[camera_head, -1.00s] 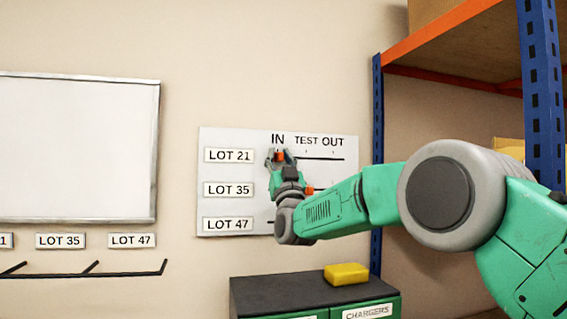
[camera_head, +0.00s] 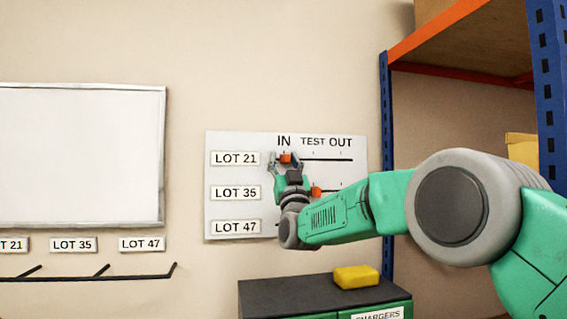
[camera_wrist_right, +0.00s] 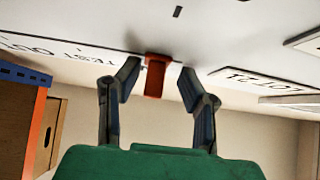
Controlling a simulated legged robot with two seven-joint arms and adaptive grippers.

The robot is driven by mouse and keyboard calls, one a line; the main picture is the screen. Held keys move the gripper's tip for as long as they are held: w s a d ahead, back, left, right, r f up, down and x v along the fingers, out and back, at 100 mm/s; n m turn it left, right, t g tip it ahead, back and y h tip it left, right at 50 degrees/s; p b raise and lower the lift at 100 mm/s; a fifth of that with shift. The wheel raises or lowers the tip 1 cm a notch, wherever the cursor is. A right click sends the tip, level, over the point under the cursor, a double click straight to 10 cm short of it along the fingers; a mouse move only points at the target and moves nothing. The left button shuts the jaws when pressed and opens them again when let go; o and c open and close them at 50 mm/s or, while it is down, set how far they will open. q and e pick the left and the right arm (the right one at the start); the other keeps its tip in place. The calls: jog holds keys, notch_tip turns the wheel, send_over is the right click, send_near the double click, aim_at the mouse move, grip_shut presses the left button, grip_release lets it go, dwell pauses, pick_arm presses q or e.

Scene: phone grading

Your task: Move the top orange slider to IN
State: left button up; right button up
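The top orange slider (camera_head: 286,158) sits on the LOT 21 track of the white wall board (camera_head: 223,175), below the word IN at the track's left end. My right gripper (camera_head: 287,163) is at the board with its fingers spread on either side of this slider. In the right wrist view the slider (camera_wrist_right: 155,76) stands between the open fingers (camera_wrist_right: 157,82), with a gap on both sides. A second orange slider (camera_head: 316,191) shows on the LOT 35 row, partly covered by my arm. Any LOT 47 slider is hidden. My left gripper is not in view.
A whiteboard (camera_head: 80,150) and a black hook rail (camera_head: 90,276) are on the wall at left. A dark-topped cabinet (camera_head: 290,295) with a yellow block (camera_head: 356,276) stands below the board. A blue-and-orange shelf (camera_head: 386,120) rises at right.

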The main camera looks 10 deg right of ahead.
jog(key=shift+d, duration=0.15)
jog(key=shift+s+f, duration=0.3)
jog(key=shift+s, duration=0.05)
jog(key=v, duration=1.1)
jog(key=shift+w, duration=0.1)
